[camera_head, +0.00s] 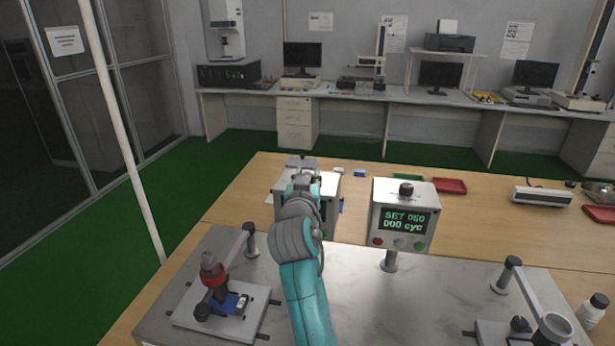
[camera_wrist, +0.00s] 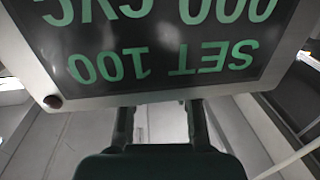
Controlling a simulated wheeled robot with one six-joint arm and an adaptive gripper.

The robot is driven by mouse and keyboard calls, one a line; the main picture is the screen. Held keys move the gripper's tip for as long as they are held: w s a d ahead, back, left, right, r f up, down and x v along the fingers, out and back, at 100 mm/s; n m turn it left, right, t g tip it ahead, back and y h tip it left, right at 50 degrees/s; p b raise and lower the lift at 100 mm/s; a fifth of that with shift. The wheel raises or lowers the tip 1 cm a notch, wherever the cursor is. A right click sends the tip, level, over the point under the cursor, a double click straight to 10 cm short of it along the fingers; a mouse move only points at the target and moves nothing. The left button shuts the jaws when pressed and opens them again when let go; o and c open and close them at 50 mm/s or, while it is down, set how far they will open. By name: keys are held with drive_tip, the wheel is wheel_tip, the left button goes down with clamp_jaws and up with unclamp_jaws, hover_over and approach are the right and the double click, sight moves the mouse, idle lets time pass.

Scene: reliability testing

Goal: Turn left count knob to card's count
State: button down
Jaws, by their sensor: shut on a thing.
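The left counter box (camera_head: 332,190) stands at the back of the grey bench plate, mostly hidden behind my arm. Its display (camera_wrist: 160,45) appears upside down in the wrist view and reads "SET 100" and "000 cyc". My gripper (camera_head: 302,172) is at the top of this box, shut on its count knob. The knob itself is hidden by my gripper in the head view and by the box's edge in the wrist view. My gripper's fingers (camera_wrist: 160,112) reach behind the display's edge. I cannot make out a readable count card.
The right counter box (camera_head: 404,214) has a black top knob (camera_head: 406,188) and reads "SET 050", "000 cyc". A left test fixture (camera_head: 222,305) and a right fixture (camera_head: 520,325) stand in front, with a white bottle (camera_head: 592,311) at far right. Red trays (camera_head: 449,186) lie behind.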

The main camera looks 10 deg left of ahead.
drive_tip(key=shift+a+m+g+h, duration=0.1)
drive_tip(key=shift+m+g+h, duration=0.4)
drive_tip(key=shift+m+h, duration=1.45)
drive_tip(key=shift+m+g+h, duration=0.5)
drive_tip(key=shift+m+h, duration=0.65)
drive_tip(key=shift+h, duration=1.6)
drive_tip(key=c, duration=0.8)
unclamp_jaws()
drive_tip(key=v, duration=1.2)
